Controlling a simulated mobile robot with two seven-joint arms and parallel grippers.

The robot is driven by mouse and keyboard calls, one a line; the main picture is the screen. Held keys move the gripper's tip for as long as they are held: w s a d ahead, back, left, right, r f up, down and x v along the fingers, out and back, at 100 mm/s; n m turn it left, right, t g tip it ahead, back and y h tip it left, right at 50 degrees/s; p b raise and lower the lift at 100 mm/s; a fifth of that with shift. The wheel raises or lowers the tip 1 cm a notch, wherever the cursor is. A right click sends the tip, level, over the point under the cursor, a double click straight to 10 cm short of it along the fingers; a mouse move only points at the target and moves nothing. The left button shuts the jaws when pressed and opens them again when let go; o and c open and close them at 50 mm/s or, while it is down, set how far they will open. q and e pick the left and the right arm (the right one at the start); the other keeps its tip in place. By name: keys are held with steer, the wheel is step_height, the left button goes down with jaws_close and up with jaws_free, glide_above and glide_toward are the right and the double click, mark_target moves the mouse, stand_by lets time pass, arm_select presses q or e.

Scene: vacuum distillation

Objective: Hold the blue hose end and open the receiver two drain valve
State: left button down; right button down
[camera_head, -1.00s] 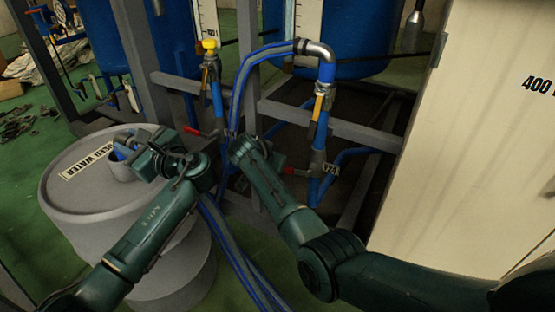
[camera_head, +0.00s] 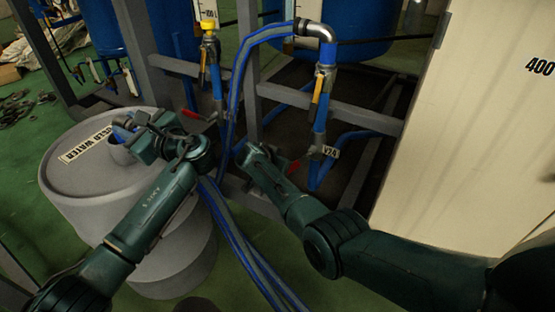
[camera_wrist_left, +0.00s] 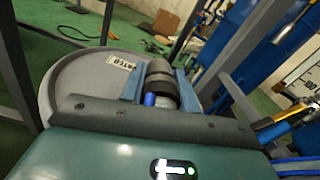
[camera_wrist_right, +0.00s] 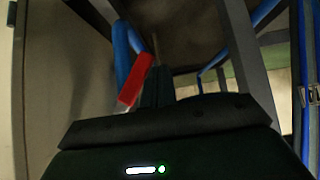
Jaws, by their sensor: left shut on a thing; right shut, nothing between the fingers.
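The blue hose end (camera_head: 124,124) is at the opening in the top of the grey used-water drum. My left gripper (camera_head: 140,138) is shut on it; the hose end also shows between its fingers in the left wrist view (camera_wrist_left: 151,99). A drain pipe with a V24 tag (camera_head: 329,151) has a red valve handle (camera_head: 293,167). My right gripper (camera_wrist_right: 155,88) is shut and empty. In the right wrist view a red handle (camera_wrist_right: 133,84) appears just left of its fingers; I cannot tell whether they touch. In the head view its fingertips are largely hidden.
Another red handle (camera_head: 190,115) is on the pipe further left. Grey frame bars (camera_head: 340,118) and blue hoses (camera_head: 236,95) surround the valves. A cream cabinet (camera_head: 475,130) bounds the right side. The drum (camera_head: 85,185) stands on green floor at left.

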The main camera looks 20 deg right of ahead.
steer(key=shift+s+d+f, duration=0.1)
steer(key=shift+s+f, duration=0.05)
steer(key=shift+f, duration=0.15)
steer(key=shift+r, duration=0.1)
stand_by(0.4)
steer(key=v, duration=0.7)
steer(key=shift+s+r, duration=0.15)
arm_select(q)
steer(key=c, duration=1)
jaws_free()
steer(key=shift+o, duration=0.2)
steer(key=shift+r, duration=0.1)
